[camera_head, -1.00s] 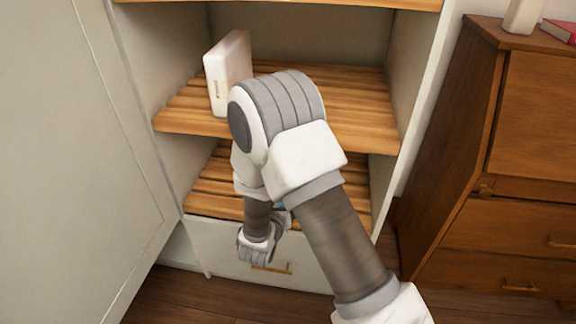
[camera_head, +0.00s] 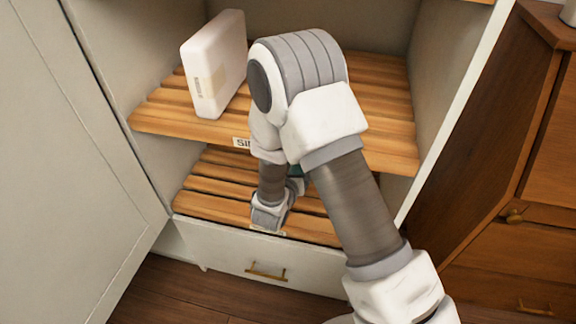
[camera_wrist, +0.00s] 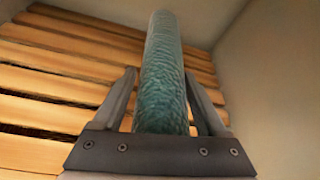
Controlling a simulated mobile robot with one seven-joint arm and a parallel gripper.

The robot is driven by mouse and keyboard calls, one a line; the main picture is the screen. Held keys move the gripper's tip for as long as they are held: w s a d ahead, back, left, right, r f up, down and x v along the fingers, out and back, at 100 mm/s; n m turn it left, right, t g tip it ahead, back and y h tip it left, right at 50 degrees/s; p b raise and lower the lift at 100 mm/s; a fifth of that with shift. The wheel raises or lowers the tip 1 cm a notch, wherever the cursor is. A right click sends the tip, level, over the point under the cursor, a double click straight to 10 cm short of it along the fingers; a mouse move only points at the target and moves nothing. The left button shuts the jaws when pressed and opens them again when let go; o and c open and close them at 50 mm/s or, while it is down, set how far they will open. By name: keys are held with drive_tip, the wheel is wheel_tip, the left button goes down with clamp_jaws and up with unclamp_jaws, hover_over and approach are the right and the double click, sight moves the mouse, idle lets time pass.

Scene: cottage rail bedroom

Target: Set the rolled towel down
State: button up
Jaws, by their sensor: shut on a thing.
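The rolled towel (camera_wrist: 163,75) is a teal textured roll, seen end-on and lengthwise between the fingers in the wrist view. My gripper (camera_wrist: 163,100) is shut on it. Behind the towel are the slats of the lower wooden shelf (camera_wrist: 60,85), and a pale cabinet wall. In the head view my arm reaches into the lower compartment, over the lower shelf (camera_head: 205,190); only a small teal bit of the towel (camera_head: 296,171) shows beside my wrist. Whether the towel touches the slats cannot be told.
A white box (camera_head: 215,65) stands on the upper slatted shelf (camera_head: 160,118), which has a partly hidden label (camera_head: 241,142). Below is a drawer (camera_head: 215,250) with a brass handle. An open door (camera_head: 70,150) stands left; a brown wooden cabinet (camera_head: 500,170) stands right.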

drive_tip(key=shift+w+a+f, duration=0.1)
drive_tip(key=shift+w+a, duration=0.05)
drive_tip(key=a+f+b, duration=0.1)
drive_tip(key=a+f, duration=0.1)
drive_tip(key=a, duration=0.1)
drive_tip(key=a+f+b, duration=0.1)
drive_tip(key=a+f, duration=0.1)
drive_tip(key=a, duration=0.2)
drive_tip(key=a+f+b, duration=0.2)
drive_tip(key=a, duration=0.2)
drive_tip(key=shift+w+a+f, duration=0.1)
drive_tip(key=shift+w+f, duration=0.15)
drive_tip(key=shift+f, duration=0.15)
drive_tip(key=shift+f+b, duration=0.95)
drive_tip(key=shift+f, duration=1.05)
drive_tip(key=shift+f, duration=0.15)
drive_tip(key=o, duration=1.4)
